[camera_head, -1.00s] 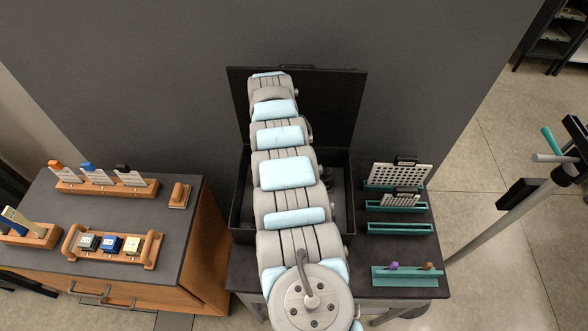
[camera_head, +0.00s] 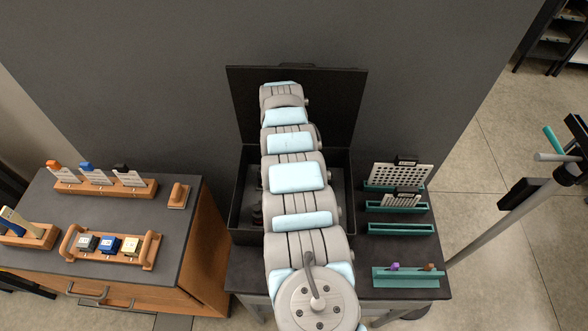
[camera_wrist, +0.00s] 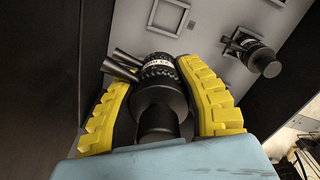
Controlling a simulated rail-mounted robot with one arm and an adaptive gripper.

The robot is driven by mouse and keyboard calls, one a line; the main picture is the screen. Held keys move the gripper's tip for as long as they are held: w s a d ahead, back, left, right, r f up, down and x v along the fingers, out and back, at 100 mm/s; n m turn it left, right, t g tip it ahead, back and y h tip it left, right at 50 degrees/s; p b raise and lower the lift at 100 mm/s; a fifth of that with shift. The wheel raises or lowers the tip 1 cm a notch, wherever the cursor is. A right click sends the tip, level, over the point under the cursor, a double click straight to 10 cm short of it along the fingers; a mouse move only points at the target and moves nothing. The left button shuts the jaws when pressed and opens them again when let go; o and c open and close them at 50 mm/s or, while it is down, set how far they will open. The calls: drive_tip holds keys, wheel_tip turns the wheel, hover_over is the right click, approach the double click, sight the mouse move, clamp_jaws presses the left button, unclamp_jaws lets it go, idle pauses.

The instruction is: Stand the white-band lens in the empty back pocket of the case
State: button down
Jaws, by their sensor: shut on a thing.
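In the wrist view, my gripper (camera_wrist: 155,76) with yellow ridged fingers is shut on a black lens with a white lettered band (camera_wrist: 160,60). The lens's far end points toward the grey insert (camera_wrist: 205,40) of the case. Another dark lens (camera_wrist: 255,55) stands in a pocket to the right. In the head view, the black case (camera_head: 240,190) is open, and my arm hides the gripper and held lens.
Two dark cylinders (camera_wrist: 122,66) show close left of the held lens. A small dark thing with a reddish part (camera_head: 257,215) stands in the case's front left. The raised lid (camera_head: 340,105) is behind. Teal racks (camera_head: 400,229) are right; a wooden-tray cabinet (camera_head: 190,225) is left.

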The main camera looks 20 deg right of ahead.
drive_tip(key=shift+f, duration=0.15)
drive_tip(key=shift+s+d+f, duration=0.15)
drive_tip(key=shift+d+f, duration=0.1)
drive_tip(key=shift+f, duration=0.05)
drive_tip(key=shift+s+d+f+n, duration=0.1)
drive_tip(key=shift+d+f+n, duration=0.1)
drive_tip(key=shift+n, duration=0.2)
drive_tip(key=shift+s+f, duration=0.25)
drive_tip(key=shift+f, duration=0.05)
drive_tip(key=shift+d, duration=0.15)
drive_tip(key=shift+d+f+n+b, duration=0.35)
drive_tip(key=shift+f+n, duration=0.05)
drive_tip(key=shift+s+d+f+n, duration=0.25)
drive_tip(key=shift+d+f+n, duration=0.2)
drive_tip(key=shift+f, duration=0.2)
drive_tip(key=shift+f+b, duration=0.2)
drive_tip(key=shift+b, duration=0.15)
